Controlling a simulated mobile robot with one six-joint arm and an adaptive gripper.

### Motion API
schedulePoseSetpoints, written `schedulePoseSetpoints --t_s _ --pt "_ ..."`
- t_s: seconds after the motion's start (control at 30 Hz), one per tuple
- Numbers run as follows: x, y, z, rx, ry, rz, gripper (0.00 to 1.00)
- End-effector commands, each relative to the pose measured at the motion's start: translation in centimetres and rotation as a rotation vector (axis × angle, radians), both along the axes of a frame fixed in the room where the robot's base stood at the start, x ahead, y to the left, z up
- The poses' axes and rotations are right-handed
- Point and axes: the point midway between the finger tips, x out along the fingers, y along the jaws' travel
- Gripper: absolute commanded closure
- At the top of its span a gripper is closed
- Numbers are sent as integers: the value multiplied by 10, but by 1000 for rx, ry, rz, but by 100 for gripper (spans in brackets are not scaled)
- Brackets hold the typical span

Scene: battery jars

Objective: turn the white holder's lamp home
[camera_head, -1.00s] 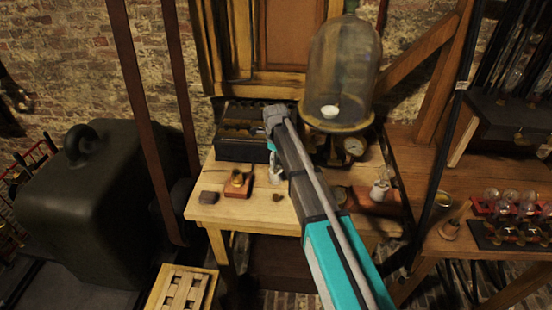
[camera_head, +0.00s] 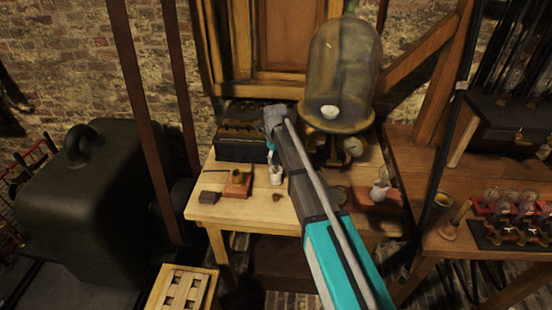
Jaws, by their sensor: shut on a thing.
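The white holder (camera_head: 276,179) stands upright on the wooden bench, left of my arm. My gripper (camera_head: 273,160) points down directly above it and is shut on the lamp. The lamp is small and mostly hidden by the fingers, so I cannot tell how deep it sits in the holder. A second white fitting (camera_head: 379,190) stands on a brown base at the bench's right side. A brass holder (camera_head: 238,177) stands on a red-brown block to the left.
A dark box of cells (camera_head: 240,148) stands behind the holder. A glass bell jar (camera_head: 342,75) stands at the back right, beside a round gauge (camera_head: 353,147). The front edge of the bench (camera_head: 235,217) is mostly clear.

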Motion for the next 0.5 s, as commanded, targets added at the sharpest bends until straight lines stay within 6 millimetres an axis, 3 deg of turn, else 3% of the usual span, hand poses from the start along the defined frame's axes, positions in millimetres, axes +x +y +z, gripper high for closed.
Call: schedulePoseSetpoints --t_s 0.5 --pt "0 0 0 0 0 -337 94"
